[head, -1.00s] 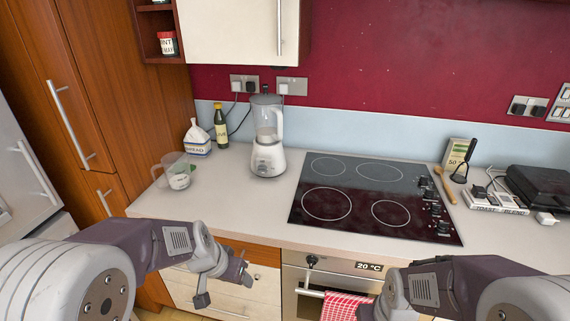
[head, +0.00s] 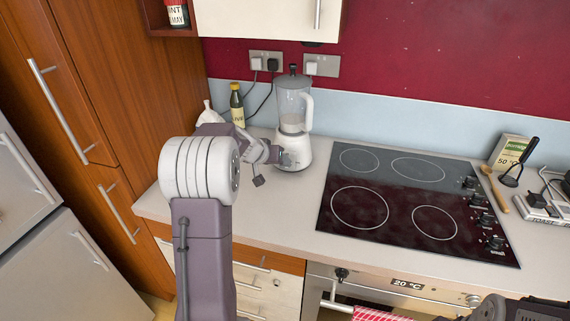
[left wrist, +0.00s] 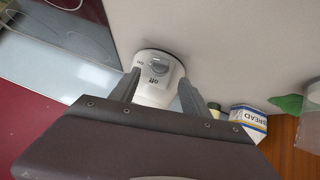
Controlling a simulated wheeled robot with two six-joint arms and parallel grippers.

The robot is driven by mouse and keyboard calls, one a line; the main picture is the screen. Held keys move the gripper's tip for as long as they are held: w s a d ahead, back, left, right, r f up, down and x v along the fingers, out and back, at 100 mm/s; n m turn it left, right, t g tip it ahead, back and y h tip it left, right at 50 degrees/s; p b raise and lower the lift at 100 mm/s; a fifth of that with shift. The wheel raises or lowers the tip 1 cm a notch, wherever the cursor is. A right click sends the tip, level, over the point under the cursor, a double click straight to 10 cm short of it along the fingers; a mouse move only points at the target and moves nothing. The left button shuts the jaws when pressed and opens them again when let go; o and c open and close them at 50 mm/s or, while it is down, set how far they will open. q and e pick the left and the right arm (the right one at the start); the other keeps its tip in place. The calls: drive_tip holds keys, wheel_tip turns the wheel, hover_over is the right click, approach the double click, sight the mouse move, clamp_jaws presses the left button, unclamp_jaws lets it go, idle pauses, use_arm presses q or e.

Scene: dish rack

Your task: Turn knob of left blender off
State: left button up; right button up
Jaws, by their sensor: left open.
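The white blender (head: 292,150) with a clear jug stands at the back of the counter, left of the hob. Its base shows in the left wrist view, with a grey round knob (left wrist: 158,67) on the front between "on" and "off" labels; I cannot tell surely which label it points to. My left gripper (head: 272,165) is open in front of the blender base, at its left side in the head view. In the left wrist view its two fingers (left wrist: 159,77) flank the knob area, with nothing held.
A dark bottle (head: 237,104) stands at the wall left of the blender. The black hob (head: 415,230) lies right of the blender. Cables hang from the sockets (head: 265,62). The counter front (head: 292,222) is clear.

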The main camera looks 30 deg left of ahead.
use_arm(q)
drive_tip(key=x, duration=0.8)
drive_tip(key=shift+s+p, duration=0.1)
drive_tip(key=shift+p, duration=0.3)
clamp_jaws()
